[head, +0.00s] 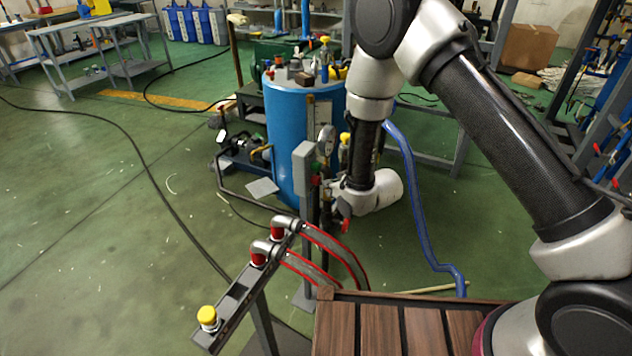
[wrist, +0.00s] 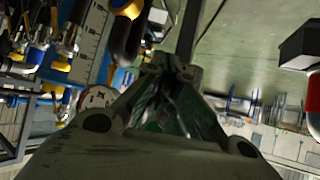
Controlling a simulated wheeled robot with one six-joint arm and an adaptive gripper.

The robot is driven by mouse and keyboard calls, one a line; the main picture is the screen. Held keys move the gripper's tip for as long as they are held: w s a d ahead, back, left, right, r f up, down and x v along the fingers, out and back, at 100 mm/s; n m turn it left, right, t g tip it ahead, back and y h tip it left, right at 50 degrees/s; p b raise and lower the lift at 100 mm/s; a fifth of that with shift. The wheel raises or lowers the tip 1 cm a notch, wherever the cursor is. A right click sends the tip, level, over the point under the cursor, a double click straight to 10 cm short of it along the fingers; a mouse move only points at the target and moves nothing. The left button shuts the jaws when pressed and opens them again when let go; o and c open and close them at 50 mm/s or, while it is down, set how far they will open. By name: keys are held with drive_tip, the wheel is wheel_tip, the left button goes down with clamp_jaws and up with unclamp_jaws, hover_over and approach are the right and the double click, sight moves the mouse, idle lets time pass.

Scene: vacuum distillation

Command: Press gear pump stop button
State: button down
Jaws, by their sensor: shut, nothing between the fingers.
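My gripper (head: 338,197) is at the lower end of my arm in the head view, just right of the grey control box (head: 303,162) on its post. In the wrist view the fingers (wrist: 172,68) are together and hold nothing. In the wrist view a dark box with a pale edge (wrist: 300,46) is at the upper right, apart from the fingertips. I cannot tell whether the gripper touches any button.
A blue tank (head: 285,135) with valves and a gauge (head: 326,139) stands behind the gripper. A blue hose (head: 412,190) hangs to the right. A rail with red-based fittings and a yellow knob (head: 207,315) is at front left. The green floor at left is mostly clear.

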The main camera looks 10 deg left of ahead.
drive_tip(key=shift+d, duration=0.1)
drive_tip(key=shift+s+d, duration=0.35)
drive_tip(key=shift+d, duration=0.55)
drive_tip(key=shift+s+d, duration=0.35)
drive_tip(key=shift+d, duration=0.6)
drive_tip(key=shift+s+d, duration=0.35)
drive_tip(key=shift+d, duration=0.55)
